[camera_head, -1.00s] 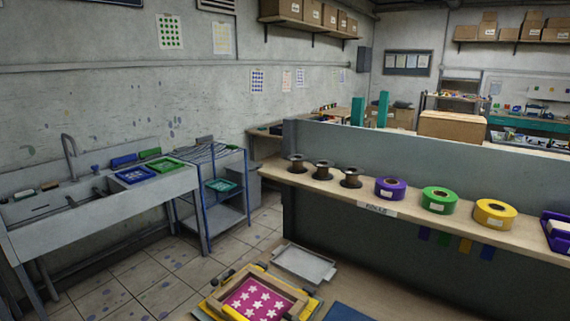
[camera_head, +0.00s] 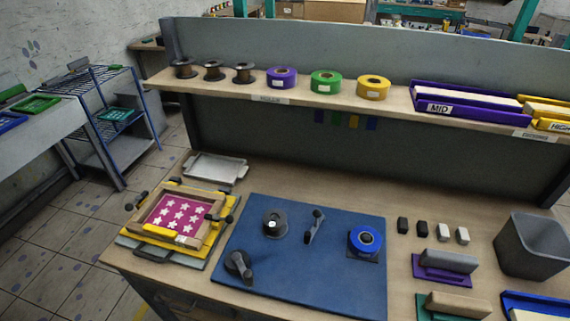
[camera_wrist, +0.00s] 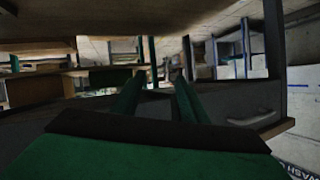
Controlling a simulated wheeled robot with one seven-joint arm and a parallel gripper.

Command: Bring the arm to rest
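My gripper (camera_wrist: 158,78) shows in the wrist view as two green fingers. They stand apart with a gap between them and nothing held in it. My arm and gripper do not show in the head view.
The workbench (camera_head: 215,270) carries a printing frame (camera_head: 180,212) with white stars on pink, a blue mat (camera_head: 300,285) with tools, a metal tray (camera_head: 215,168) and a grey bin (camera_head: 530,247). A shelf (camera_head: 200,90) above holds spools and tape rolls.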

